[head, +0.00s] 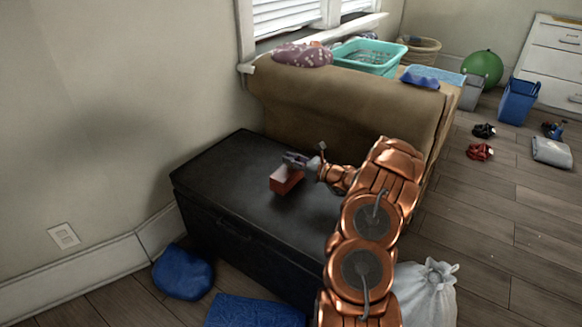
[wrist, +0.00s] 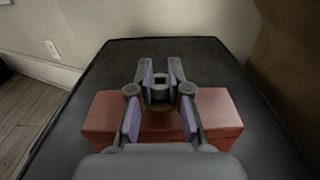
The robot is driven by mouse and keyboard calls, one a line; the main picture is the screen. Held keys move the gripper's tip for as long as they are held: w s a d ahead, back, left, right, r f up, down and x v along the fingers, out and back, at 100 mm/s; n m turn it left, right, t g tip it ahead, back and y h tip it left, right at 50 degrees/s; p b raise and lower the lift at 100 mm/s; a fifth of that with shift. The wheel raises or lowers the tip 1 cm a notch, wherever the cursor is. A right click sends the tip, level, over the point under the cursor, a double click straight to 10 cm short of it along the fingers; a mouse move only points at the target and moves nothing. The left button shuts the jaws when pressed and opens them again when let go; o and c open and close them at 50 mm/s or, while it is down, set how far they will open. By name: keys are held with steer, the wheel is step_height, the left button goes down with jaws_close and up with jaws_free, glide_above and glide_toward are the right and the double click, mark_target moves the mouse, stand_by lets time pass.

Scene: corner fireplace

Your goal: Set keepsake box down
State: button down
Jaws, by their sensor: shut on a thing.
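The keepsake box is a small reddish-brown block (head: 286,179) in the head view, at or just above the top of a black chest (head: 222,183). In the wrist view the box (wrist: 222,115) lies crosswise under my gripper, with the black chest top (wrist: 90,82) around it. My gripper (head: 292,160) reaches in from the right and is shut on the box. In the wrist view the fingers (wrist: 160,88) stand in front of the box's middle and hide part of it. I cannot tell whether the box's underside touches the chest.
A brown sofa (head: 335,118) stands behind the chest, with a teal basket (head: 398,68) on it. The wall is close on the left. A blue cushion (head: 183,272) and a white bag (head: 432,290) lie on the floor. Much of the chest top is bare.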

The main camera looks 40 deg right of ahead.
step_height(320, 180, down, 2)
steer(key=shift+f, duration=0.2)
steer(key=shift+r, duration=0.1)
steer(key=c, duration=1.1)
jaws_free()
steer(key=shift+s+d, duration=0.15)
steer(key=shift+s, duration=0.1)
steer(key=p+v, duration=0.2)
steer(key=v, duration=0.9)
steer(key=shift+s, duration=0.25)
